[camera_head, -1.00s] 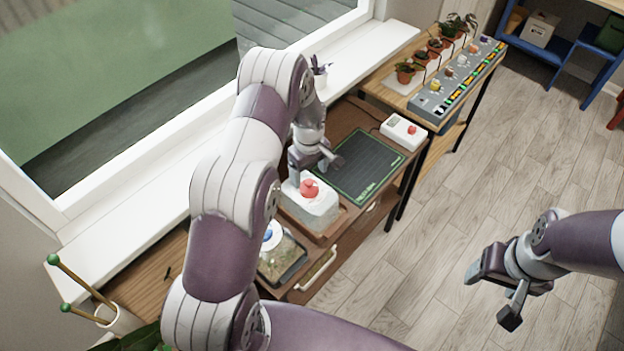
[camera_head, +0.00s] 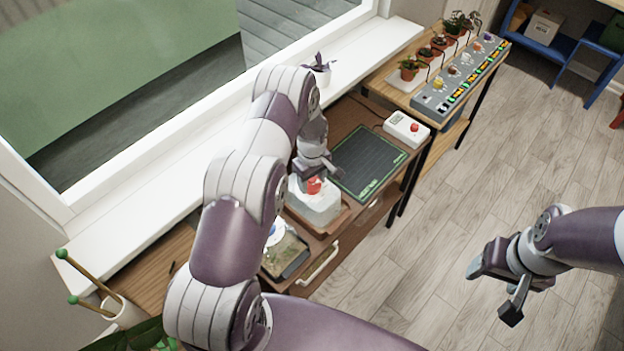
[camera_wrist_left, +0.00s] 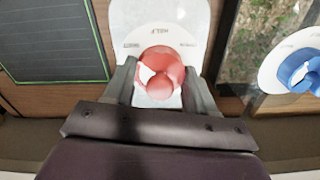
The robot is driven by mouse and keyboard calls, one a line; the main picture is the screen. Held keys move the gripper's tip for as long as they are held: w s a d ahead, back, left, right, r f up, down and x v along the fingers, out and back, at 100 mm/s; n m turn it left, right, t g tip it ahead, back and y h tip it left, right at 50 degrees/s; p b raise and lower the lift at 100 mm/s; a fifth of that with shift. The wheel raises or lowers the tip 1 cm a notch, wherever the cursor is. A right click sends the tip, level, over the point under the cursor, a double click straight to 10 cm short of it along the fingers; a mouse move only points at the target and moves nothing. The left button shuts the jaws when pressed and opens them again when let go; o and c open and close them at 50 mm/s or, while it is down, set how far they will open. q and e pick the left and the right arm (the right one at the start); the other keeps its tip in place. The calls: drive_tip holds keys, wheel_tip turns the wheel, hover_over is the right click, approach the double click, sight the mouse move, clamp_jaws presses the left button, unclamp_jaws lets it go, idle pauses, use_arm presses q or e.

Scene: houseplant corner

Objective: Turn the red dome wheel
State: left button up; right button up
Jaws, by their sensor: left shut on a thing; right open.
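The red dome wheel (camera_head: 314,186) sits on top of a white, translucent dome box (camera_head: 318,207) on the wooden bench. In the left wrist view the red wheel (camera_wrist_left: 161,72) lies between the two fingers of my left gripper (camera_wrist_left: 160,88), on a pale plate with small lettering. My left gripper (camera_head: 316,176) is shut on the wheel from above and partly hides it in the head view. My right gripper (camera_head: 492,288) is open and empty above the floor at the right.
A green mat (camera_head: 368,163) lies beside the dome box. A white box with a red button (camera_head: 406,128) stands behind it. A terrarium with a blue knob (camera_wrist_left: 300,72) stands on the other side. Potted plants and a grey panel (camera_head: 432,100) are further back. The floor is clear.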

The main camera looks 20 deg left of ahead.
use_arm(q)
drive_tip(key=shift+m+b, duration=0.35)
drive_tip(key=shift+m, duration=0.25)
drive_tip(key=m+b, duration=0.2)
drive_tip(key=m, duration=0.1)
drive_tip(key=shift+f, duration=0.15)
drive_tip(key=m+b, duration=0.2)
drive_tip(key=m, duration=0.2)
drive_tip(key=shift+m, duration=0.4)
drive_tip(key=m+b, duration=0.1)
drive_tip(key=m, duration=0.4)
drive_tip(key=m+b, duration=0.1)
drive_tip(key=m, duration=0.4)
drive_tip(key=shift+m, duration=0.4)
drive_tip(key=shift+r, duration=0.2)
drive_tip(key=o, duration=1.1)
drive_tip(key=shift+c, duration=0.2)
